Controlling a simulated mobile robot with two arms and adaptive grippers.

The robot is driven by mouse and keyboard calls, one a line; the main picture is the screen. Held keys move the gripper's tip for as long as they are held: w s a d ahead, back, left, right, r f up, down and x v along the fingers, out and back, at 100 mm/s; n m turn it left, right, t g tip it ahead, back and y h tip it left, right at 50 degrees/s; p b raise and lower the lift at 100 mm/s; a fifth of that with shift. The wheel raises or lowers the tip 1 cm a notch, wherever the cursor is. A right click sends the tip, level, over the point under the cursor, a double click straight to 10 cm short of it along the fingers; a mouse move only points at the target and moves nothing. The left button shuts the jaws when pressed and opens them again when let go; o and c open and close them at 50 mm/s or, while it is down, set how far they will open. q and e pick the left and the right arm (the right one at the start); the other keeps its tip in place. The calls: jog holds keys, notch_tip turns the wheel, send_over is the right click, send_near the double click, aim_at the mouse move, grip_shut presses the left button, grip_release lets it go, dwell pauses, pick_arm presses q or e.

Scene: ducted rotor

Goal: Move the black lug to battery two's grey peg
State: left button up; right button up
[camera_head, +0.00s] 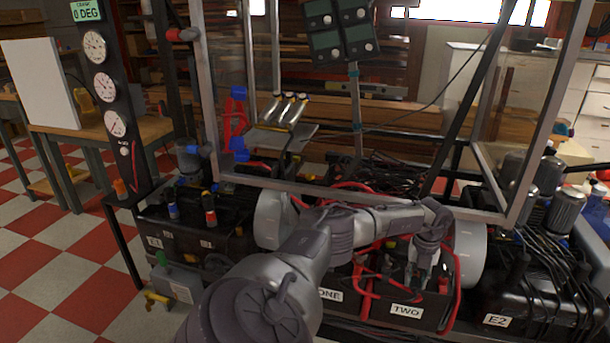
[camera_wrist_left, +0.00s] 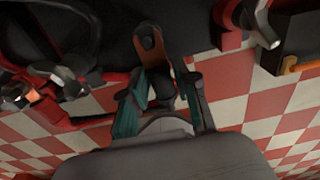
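My left gripper (camera_head: 422,285) points down over battery two (camera_head: 407,311), the black box labelled TWO. In the left wrist view the left gripper (camera_wrist_left: 163,95) has its teal-padded fingers on either side of the black lug (camera_wrist_left: 160,80). It looks shut on the lug's dark sleeve, and a copper-coloured tongue with a hole sticks out beyond the fingertips. In the head view the gripper hides the lug. I cannot make out battery two's grey peg for certain. My right gripper is not in view.
Battery one (camera_head: 330,296) stands beside battery two on the left. Red cables (camera_head: 451,290) loop around the batteries. A black box labelled E2 (camera_head: 497,321) is at the right, with dark cables. A metal frame (camera_head: 370,200) crosses behind my arm.

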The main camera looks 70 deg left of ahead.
pick_arm(q)
jog(key=o, duration=0.3)
jog(key=r, duration=1.2)
jog(key=shift+w+a, duration=0.1)
jog(key=shift+a, duration=0.1)
